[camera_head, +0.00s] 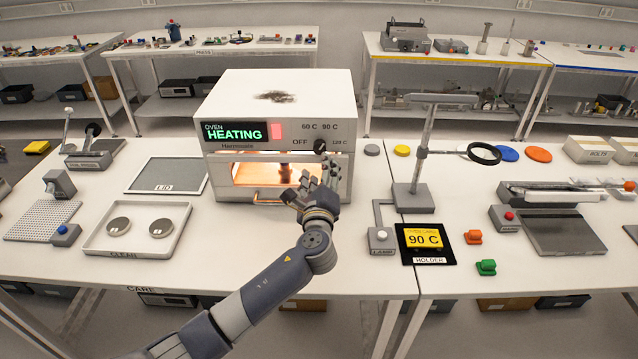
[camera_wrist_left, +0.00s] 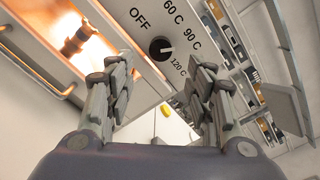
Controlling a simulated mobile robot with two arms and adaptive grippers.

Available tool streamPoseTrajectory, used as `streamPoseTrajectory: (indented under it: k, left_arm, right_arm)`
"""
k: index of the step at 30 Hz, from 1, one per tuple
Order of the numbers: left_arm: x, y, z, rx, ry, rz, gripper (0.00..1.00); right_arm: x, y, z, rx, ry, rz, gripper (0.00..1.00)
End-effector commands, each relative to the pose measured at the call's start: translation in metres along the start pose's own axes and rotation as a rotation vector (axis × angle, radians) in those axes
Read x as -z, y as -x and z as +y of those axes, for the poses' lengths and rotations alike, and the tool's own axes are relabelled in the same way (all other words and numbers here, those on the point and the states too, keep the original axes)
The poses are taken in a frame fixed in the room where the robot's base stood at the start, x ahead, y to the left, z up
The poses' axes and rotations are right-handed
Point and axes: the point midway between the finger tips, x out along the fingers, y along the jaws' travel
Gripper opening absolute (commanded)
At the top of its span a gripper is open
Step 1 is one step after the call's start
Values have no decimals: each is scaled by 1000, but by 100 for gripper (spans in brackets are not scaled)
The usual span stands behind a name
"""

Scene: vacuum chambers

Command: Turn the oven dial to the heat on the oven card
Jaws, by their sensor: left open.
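The white oven (camera_head: 225,105) stands at the back of the table, its green display reading HEATING. Its black dial (camera_head: 320,146) is on the right of the front panel, among the marks OFF, 60 C, 90 C and 120 C. In the left wrist view the dial (camera_wrist_left: 160,48) has a small light pointer on its right side, around the 90 C and 120 C side; I cannot tell exactly which. The yellow oven card (camera_head: 423,238) reads 90 C and lies in the black holder (camera_head: 430,257). My left gripper (camera_head: 322,173) is open and empty, just below the dial and apart from it.
The oven window (camera_head: 262,174) glows orange above a handle bar. A lamp stand (camera_head: 413,196) stands right of the oven. The lid (camera_head: 165,175) and a tray with two round pieces (camera_head: 98,240) are at left. The table front between tray and holder is clear, except for my arm.

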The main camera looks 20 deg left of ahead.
Motion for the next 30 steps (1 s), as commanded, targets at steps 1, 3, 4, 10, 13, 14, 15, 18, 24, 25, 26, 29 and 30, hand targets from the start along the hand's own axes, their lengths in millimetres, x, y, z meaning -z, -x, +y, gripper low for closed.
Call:
streamPoseTrajectory:
  k: [1, 3, 4, 10, 13, 14, 15, 18, 24, 25, 26, 29, 30]
  left_arm:
    - [0, 9, 1, 0, 1, 2, 49]
    - [1, 20, 0, 0, 0, 2, 49]
    - [1, 24, 1, -1, 0, 2, 49]
    - [0, 39, 0, -1, 0, 1, 49]
    - [0, 41, 0, -1, 0, 0, 49]
    - [0, 41, 0, -1, 0, 0, 49]
    - [0, 41, 0, -1, 0, 0, 49]
    - [0, 41, 0, -1, -1, 0, 49]
    - [0, 41, 0, -1, 0, 0, 49]
    - [0, 41, 1, -3, 4, 1, 49]
    - [1, 42, 3, -9, 14, 4, 49]
    - [5, 54, 20, -67, 108, 26, 49]
    - [8, 62, 33, -111, 176, 41, 49]
  right_arm:
    - [0, 0, 0, 0, 0, 0, 0]
    - [0, 0, 0, 0, 0, 0, 0]
    - [0, 0, 0, 0, 0, 0, 0]
    - [0, 0, 0, 0, 0, 0, 0]
    - [0, 0, 0, 0, 0, 0, 0]
    - [0, 0, 0, 0, 0, 0, 0]
    - [0, 0, 0, 0, 0, 0, 0]
    - [0, 0, 0, 0, 0, 0, 0]
    - [0, 0, 0, 0, 0, 0, 0]
    - [0, 0, 0, 0, 0, 0, 0]
    - [0, 0, 0, 0, 0, 0, 0]
    - [0, 0, 0, 0, 0, 0, 0]
    - [0, 0, 0, 0, 0, 0, 0]
